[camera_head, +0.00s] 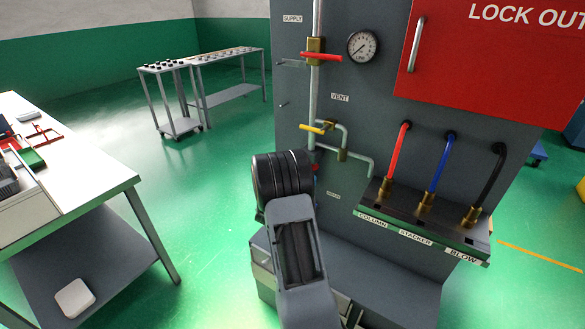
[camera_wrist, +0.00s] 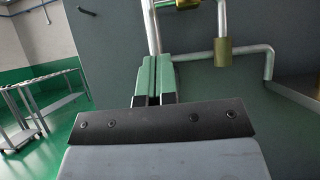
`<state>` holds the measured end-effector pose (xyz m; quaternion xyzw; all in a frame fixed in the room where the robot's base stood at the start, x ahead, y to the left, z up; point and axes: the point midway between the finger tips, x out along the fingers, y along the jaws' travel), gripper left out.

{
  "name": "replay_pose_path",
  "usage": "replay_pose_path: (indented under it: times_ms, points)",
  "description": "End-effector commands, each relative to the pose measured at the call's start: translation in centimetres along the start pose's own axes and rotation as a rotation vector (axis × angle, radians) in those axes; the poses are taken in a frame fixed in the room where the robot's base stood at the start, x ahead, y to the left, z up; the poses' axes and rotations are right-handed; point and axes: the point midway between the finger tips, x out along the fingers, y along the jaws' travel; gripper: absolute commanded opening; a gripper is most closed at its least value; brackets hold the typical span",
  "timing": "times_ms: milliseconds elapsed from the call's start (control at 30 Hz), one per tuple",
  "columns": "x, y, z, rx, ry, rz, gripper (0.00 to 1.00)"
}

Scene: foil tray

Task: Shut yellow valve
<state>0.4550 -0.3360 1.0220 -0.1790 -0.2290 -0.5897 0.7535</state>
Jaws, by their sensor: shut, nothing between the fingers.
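The yellow valve handle (camera_head: 312,128) is on the grey panel below the VENT label in the head view. It lies nearly level and points left from a small brass body on a bent pipe. In the wrist view my gripper (camera_wrist: 153,62) has its two green-faced fingers together, with nothing between them. The fingers point at the pipes, below a brass fitting (camera_wrist: 187,4) cut by the top edge. No yellow handle shows in that view. In the head view my arm hides the fingers; its wrist is below and left of the yellow handle.
A red-handled valve (camera_head: 322,57) and a gauge (camera_head: 362,46) sit above. A brass fitting (camera_head: 343,155) is on the pipe to the right. Red, blue and black hoses (camera_head: 437,165) stand farther right. A white-topped bench (camera_head: 90,165) is at left, with open green floor between.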

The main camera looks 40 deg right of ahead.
Motion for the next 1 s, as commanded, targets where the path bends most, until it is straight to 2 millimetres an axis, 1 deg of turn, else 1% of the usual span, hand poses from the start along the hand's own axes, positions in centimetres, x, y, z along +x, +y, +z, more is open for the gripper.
replay_pose_path:
  times_ms: [33, 200, 300, 400, 633, 1000]
  points:
    - [1.2, -0.1, 0.2, 0.0, -0.001, -0.004, 0.0]
    - [4.4, -0.1, 0.2, -0.001, -0.001, -0.003, 0.0]
    - [5.9, -0.1, 0.4, 0.0, -0.001, -0.003, 0.0]
    - [6.8, 0.0, 1.5, 0.0, -0.001, -0.001, 0.0]
    - [7.9, 0.0, 2.6, -0.001, 0.0, 0.0, 0.0]
    - [8.2, 0.0, 2.8, -0.001, 0.001, 0.0, 0.0]
